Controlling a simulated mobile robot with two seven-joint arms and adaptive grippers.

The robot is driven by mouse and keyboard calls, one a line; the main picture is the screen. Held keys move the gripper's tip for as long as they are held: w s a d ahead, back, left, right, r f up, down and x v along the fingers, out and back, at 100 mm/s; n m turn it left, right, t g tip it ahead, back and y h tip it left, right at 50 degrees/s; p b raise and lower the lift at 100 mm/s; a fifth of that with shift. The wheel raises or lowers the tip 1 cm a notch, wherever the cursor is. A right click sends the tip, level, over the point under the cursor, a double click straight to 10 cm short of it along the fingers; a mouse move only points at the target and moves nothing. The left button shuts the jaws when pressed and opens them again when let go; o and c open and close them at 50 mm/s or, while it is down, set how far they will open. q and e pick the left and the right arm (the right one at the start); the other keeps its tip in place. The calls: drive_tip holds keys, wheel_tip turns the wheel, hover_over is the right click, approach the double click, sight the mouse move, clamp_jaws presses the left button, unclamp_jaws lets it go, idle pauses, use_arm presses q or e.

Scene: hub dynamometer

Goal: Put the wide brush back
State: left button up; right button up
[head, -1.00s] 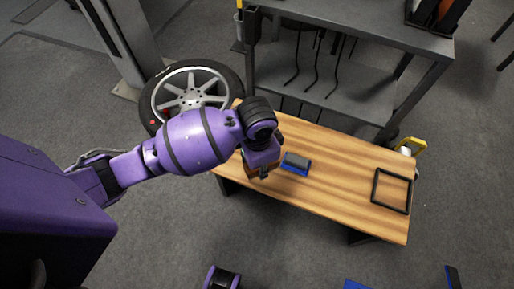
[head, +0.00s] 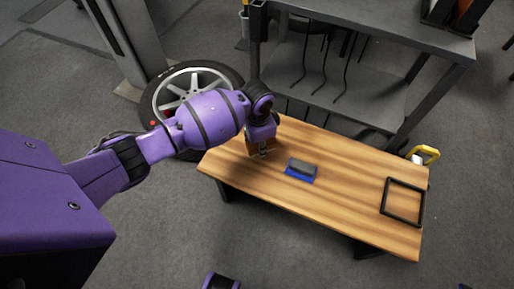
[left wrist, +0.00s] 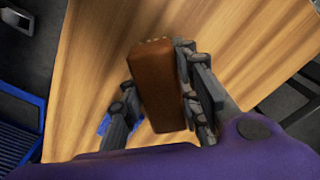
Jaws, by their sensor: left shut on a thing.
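My left gripper (head: 263,153) is over the far left part of the wooden table. It is shut on a brown block-shaped thing, which I take for the wide brush (head: 252,146). In the left wrist view the brush (left wrist: 161,85) sits between the two dark fingers (left wrist: 163,112), its long side running away from the gripper. Its bristles cannot be made out. I cannot tell whether it touches the table.
The wooden table (head: 330,205) carries a blue and grey block (head: 301,170) in the middle and an empty black square frame (head: 389,211) at the right end. A grey shelf unit (head: 350,90) stands behind, with a wheel (head: 160,110) at the left. Mid-table is mostly clear.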

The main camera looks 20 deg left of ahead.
use_arm(q)
wheel_tip(320, 180, down, 3)
drive_tip(key=shift+f+b, duration=0.1)
drive_tip(key=shift+b, duration=0.45)
drive_tip(key=o, duration=1.1)
